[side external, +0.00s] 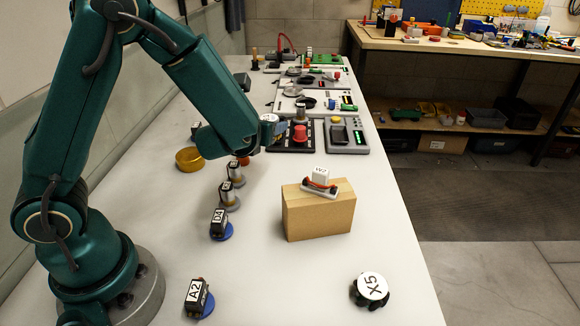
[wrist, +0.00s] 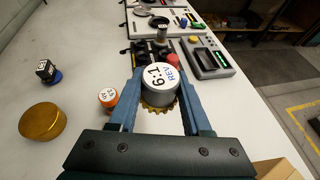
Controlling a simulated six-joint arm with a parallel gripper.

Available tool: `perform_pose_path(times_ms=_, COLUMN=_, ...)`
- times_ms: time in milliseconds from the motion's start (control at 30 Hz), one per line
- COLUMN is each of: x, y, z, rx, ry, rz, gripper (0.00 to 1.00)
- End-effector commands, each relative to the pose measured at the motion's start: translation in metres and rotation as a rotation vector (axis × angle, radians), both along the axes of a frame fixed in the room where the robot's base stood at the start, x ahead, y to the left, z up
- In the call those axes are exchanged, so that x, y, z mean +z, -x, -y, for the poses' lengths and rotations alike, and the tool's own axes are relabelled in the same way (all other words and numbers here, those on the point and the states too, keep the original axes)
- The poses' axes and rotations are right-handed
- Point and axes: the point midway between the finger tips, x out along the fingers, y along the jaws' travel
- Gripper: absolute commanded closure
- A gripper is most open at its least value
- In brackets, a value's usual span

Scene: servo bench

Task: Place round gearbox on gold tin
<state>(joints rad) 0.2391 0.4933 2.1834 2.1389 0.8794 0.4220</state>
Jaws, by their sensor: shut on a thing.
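The round gearbox (wrist: 160,82) is a grey cylinder with a white top reading "6:1 REV" and a brass toothed gear below. In the wrist view my gripper (wrist: 161,98) is shut on it, one blue finger on each side. In the side view only part of what appears to be its pale top (side external: 269,118) shows beside my arm; the fingers are mostly hidden. The gold tin (wrist: 42,121) stands on the white bench at the left of the wrist view, apart from the gearbox. It also shows in the side view (side external: 189,160), left of my wrist.
A small orange labelled part (wrist: 107,97) stands between the tin and gearbox in the wrist view. Labelled motors (side external: 220,223) form a row on the bench. A cardboard box (side external: 318,215) bears a small servo. Test devices (side external: 345,136) line the back.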

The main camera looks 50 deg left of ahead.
Motion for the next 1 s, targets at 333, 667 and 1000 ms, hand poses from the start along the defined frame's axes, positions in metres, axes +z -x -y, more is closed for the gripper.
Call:
perform_pose_path(times_ms=333, x=0.03, y=0.082, z=-0.119, rx=0.642, ry=0.002, rz=0.006, gripper=1.0)
perform_pose_path(times_ms=667, x=0.036, y=0.208, z=-0.184, rx=1.317, ry=-0.001, rz=0.001, gripper=1.0)
perform_pose_path(times_ms=1000, x=0.03, y=0.22, z=-0.195, rx=1.422, ry=-0.001, rz=-0.001, gripper=1.0)
